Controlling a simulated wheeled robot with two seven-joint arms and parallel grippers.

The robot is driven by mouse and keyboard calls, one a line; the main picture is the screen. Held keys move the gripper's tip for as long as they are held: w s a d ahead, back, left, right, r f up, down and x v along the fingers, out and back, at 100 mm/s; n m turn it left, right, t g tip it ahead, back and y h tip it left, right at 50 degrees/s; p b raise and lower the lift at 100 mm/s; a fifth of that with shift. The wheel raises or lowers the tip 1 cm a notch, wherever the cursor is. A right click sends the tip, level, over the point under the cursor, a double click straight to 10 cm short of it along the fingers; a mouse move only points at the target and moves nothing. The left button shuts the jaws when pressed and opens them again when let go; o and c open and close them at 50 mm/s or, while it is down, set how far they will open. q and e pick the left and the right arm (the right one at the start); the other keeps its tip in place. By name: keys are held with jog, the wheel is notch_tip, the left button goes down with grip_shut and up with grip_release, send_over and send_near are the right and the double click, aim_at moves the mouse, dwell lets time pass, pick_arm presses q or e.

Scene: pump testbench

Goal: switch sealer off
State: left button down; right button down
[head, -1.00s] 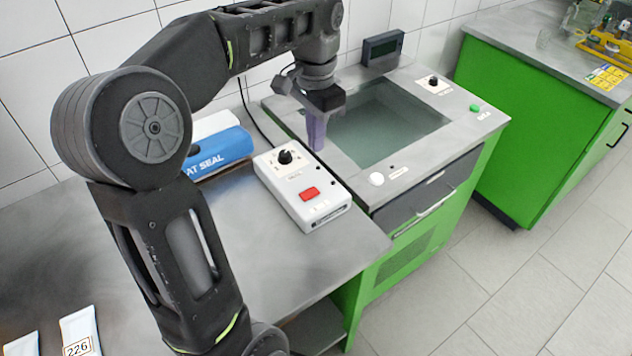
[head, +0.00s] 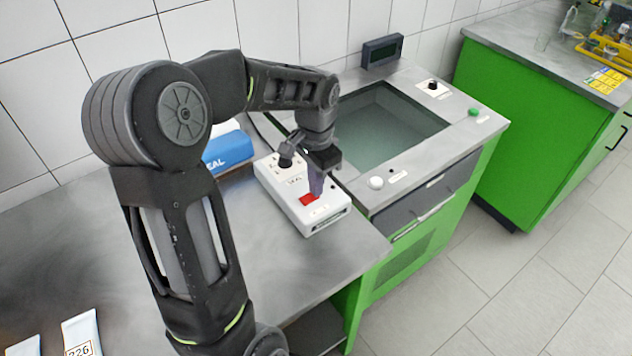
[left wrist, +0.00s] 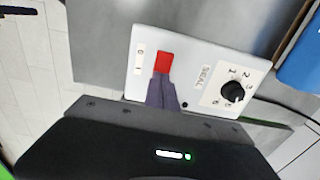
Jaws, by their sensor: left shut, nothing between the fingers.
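The sealer's control box (head: 318,222) is a white box near the right end of the metal bench. It carries a red rocker switch (head: 308,199) and a black knob (head: 284,160). In the left wrist view the red switch (left wrist: 164,62) and the numbered knob (left wrist: 233,92) show clearly on the box (left wrist: 200,62). My left gripper (head: 317,192) is shut and empty, pointing down at the switch. Its purple fingertips (left wrist: 163,90) overlap the switch's near end in the wrist view; whether they touch it I cannot tell. My right gripper is out of view.
The blue heat sealer (head: 229,150) lies behind my left arm. A basin (head: 385,125) in a green cabinet, with a white knob (head: 376,183), adjoins the box on the right. White pouches (head: 82,333) lie at the front left. The bench's middle is clear.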

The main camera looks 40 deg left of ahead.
pick_arm(q)
jog(key=shift+w+f+b, duration=0.1)
jog(key=shift+f+b, duration=0.2)
jog(key=shift+f, duration=0.05)
jog(key=shift+r, duration=0.15)
jog(key=shift+s, duration=0.25)
